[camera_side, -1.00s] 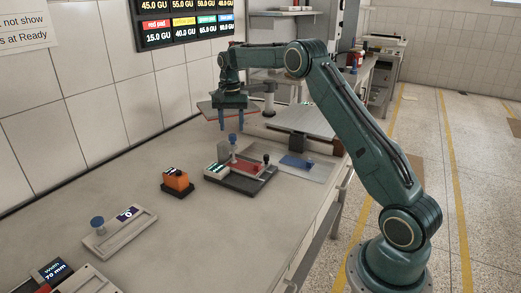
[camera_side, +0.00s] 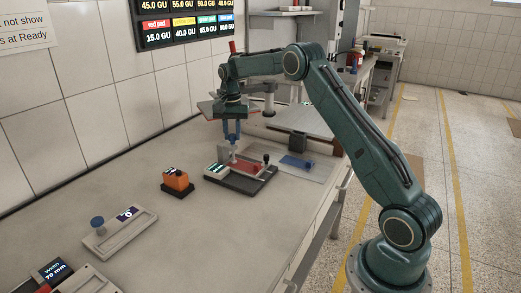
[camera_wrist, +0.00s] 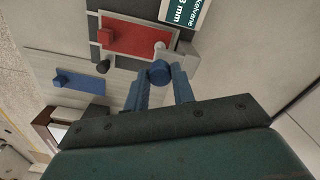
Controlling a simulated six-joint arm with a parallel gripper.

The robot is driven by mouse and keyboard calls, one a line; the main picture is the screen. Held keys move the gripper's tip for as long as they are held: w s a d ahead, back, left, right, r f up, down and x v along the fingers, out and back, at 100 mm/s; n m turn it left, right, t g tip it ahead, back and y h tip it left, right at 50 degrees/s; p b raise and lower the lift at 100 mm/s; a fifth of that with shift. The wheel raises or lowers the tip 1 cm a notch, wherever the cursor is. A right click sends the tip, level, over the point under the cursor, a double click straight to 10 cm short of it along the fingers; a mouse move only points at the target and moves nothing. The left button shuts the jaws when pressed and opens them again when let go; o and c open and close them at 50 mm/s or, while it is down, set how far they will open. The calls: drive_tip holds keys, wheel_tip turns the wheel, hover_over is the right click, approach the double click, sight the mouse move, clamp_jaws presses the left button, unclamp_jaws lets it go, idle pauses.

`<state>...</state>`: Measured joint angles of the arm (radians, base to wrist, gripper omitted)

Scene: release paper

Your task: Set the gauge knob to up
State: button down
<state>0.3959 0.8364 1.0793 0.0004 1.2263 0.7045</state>
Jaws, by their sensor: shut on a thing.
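The gauge (camera_side: 240,184) is a dark base with a red pad (camera_wrist: 140,36), a small display (camera_wrist: 181,12) and a pale post (camera_side: 232,155). Its blue round knob (camera_wrist: 159,72) sits at the top of that post. My gripper (camera_side: 232,137) points straight down over the post. Its two blue fingers (camera_wrist: 160,88) are shut on the knob, one on each side. In the side view the fingers mostly hide the knob. A black-topped lever (camera_side: 266,158) stands at the gauge's right side.
A plate with a blue pad (camera_side: 297,162) lies right of the gauge. An orange-and-black device (camera_side: 177,180) stands to its left. A grey block with another blue knob (camera_side: 97,222) is at front left. The bench between them is clear.

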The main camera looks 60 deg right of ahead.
drive_tip(key=shift+r, duration=1.3)
drive_tip(key=c, duration=1.2)
unclamp_jaws()
drive_tip(key=shift+o, duration=0.2)
wheel_tip(320, 180, up, 14)
drive_tip(key=shift+f, duration=0.1)
